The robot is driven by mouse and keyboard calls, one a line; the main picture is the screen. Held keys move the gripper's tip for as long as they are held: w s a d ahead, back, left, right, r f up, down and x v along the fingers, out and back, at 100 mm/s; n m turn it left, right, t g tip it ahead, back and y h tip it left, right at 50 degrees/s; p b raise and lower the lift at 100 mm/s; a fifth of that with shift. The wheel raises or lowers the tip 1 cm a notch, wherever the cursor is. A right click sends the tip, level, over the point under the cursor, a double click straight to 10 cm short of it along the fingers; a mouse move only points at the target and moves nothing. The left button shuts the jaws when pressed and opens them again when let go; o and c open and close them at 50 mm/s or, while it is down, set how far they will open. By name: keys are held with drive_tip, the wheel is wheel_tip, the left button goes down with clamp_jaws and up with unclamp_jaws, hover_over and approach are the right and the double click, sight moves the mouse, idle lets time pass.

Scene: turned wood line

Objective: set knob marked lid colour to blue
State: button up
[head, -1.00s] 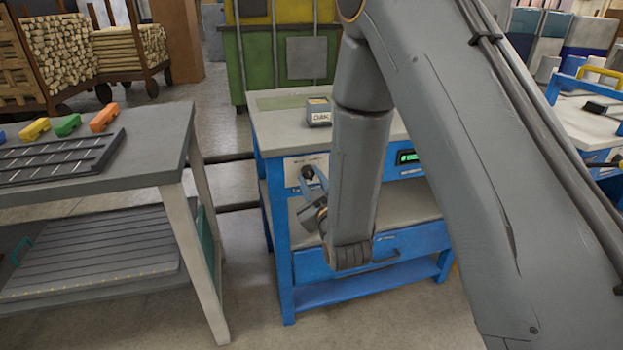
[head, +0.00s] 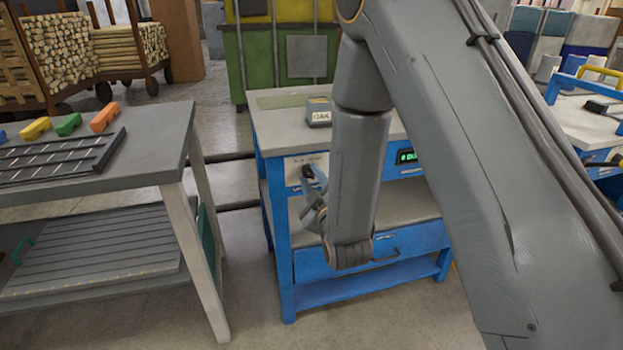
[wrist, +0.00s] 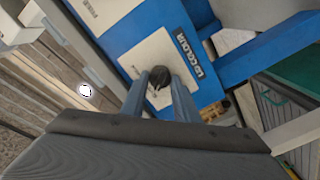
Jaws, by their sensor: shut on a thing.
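My gripper (wrist: 160,88) is shut on the knob, one finger on each side. In the head view the knob (head: 307,171) shows small on the front panel of the blue bench (head: 283,230), at its upper left. My gripper (head: 313,185) reaches it from below, and my arm hides part of the panel. The knob's pointer setting cannot be read.
A grey block marked "OAK" (head: 319,113) stands on the bench top. A green lit display (head: 407,156) is on the panel to the right. A grey table (head: 150,150) with coloured blocks stands to the left, with a floor gap between it and the bench.

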drive_tip(key=o, duration=1.1)
drive_tip(key=shift+c, duration=0.2)
drive_tip(key=v, duration=0.8)
drive_tip(key=shift+w, duration=0.1)
